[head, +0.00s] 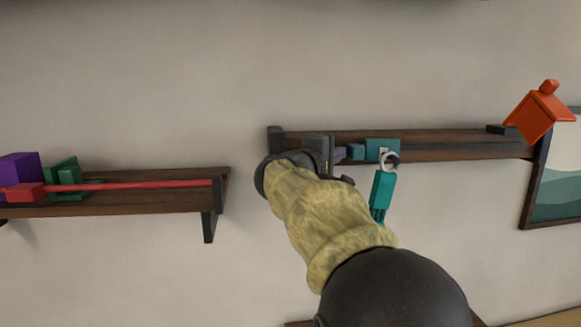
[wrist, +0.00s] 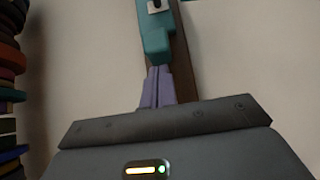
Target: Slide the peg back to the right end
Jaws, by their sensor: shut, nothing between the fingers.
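A teal sliding block (head: 381,150), which I take to be the peg, sits on a dark wooden wall rail (head: 450,146), left of the rail's middle. A pale ring on it carries a hanging teal tag (head: 381,190). The block also shows at the top of the wrist view (wrist: 155,38). My gripper (head: 343,154) is at the block's left side. Its purple fingers are together and empty in the wrist view (wrist: 160,70), tips at the block's near end. I cannot tell whether they touch it. My arm hides part of the rail's left portion.
An orange house-shaped piece (head: 538,115) is at the rail's right end, beside a dark end bracket (head: 502,129). A framed picture (head: 555,185) hangs at right. A lower left shelf (head: 150,203) holds a red rod (head: 135,185) and purple and green blocks. The rail between block and right end looks clear.

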